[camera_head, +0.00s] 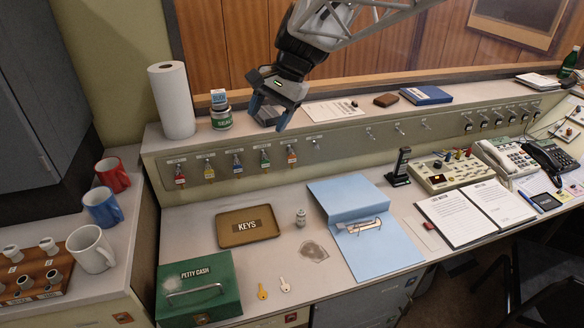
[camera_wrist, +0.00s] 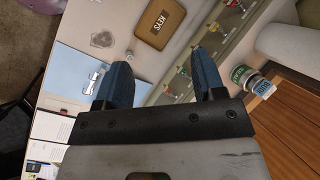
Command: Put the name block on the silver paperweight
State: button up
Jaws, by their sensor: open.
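A small silver weight (camera_head: 300,217) with a knobbed top stands upright on the desk, right of the keys tray; it looks like the silver paperweight. I cannot surely pick out the name block. A small blue-and-white lettered block (camera_head: 219,97) sits on a green-labelled tin (camera_head: 221,119) on the upper ledge; it also shows in the wrist view (camera_wrist: 259,85). My gripper (camera_head: 269,116) is open and empty above the ledge, right of the tin. Its two blue fingers stand well apart in the wrist view (camera_wrist: 164,75).
The keys tray (camera_head: 249,239), green cash box (camera_head: 198,299) and blue folder (camera_head: 326,192) surround the weight. A grey shield-shaped patch (camera_head: 313,251) and two keys lie in front. A paper roll (camera_head: 172,101) stands left of the tin. A brown block (camera_head: 386,100) lies on the ledge.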

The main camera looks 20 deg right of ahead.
jog(key=s+d+f+n+h, duration=0.1)
jog(key=s+f+n, duration=0.1)
jog(key=s, duration=0.6)
jog(key=s+d+f+n+t+h, duration=0.1)
jog(key=s+d+f+n+h, duration=0.1)
jog(key=s, duration=0.6)
jog(key=s+d+f+n+t+h, duration=0.1)
jog(key=s+f+n, duration=0.3)
jog(key=s, duration=0.4)
jog(key=shift+s+d+h, duration=0.15)
jog(key=shift+s+h, duration=0.25)
jog(key=shift+h, duration=0.2)
